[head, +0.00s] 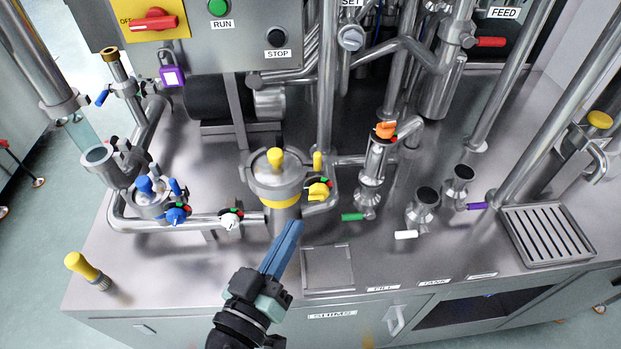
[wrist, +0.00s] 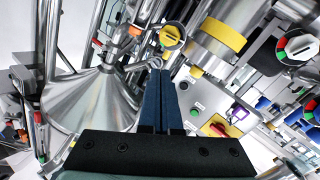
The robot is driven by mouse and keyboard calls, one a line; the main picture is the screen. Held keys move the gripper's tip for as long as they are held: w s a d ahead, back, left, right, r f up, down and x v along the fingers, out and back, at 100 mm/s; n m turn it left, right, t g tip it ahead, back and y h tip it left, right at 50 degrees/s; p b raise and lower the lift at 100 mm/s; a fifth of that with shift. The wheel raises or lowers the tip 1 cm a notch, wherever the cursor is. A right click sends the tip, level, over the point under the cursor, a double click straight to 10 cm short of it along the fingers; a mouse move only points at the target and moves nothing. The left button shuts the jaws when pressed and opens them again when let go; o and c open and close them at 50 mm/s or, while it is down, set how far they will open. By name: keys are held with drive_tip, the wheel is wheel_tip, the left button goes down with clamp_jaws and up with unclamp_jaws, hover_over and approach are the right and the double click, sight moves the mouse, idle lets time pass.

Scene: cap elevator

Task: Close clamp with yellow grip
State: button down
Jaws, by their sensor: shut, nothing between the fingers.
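A steel vessel (head: 262,180) with a yellow band (head: 279,203) stands at the centre of the bench in the head view. An upright yellow grip (head: 317,161) sticks up at the right of its lid and looks like the clamp's handle; how far the clamp is closed I cannot tell. A yellow valve knob (head: 318,191) sits just below it. My gripper (head: 292,226) has its blue fingers shut and empty, in front of the vessel and below the yellow knob in the picture. The wrist view shows the shut fingertips (wrist: 160,76), with the yellow band (wrist: 224,34) at upper right.
A yellow ball knob (head: 275,156) tops the lid. Blue (head: 176,215) and white (head: 230,218) valve knobs sit on pipework at left. A control box (head: 240,40) overhangs behind. The front bench edge is mostly clear.

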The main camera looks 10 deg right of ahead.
drive_tip(key=a+m, duration=0.3)
drive_tip(key=m, duration=0.1)
drive_tip(key=p, duration=0.4)
approach(316, 163)
drive_tip(key=shift+m, duration=0.4)
drive_tip(key=x, duration=0.5)
drive_tip(key=shift+w+d+r, duration=0.1)
drive_tip(key=shift+w+d, duration=0.45)
drive_tip(key=shift+w, duration=0.2)
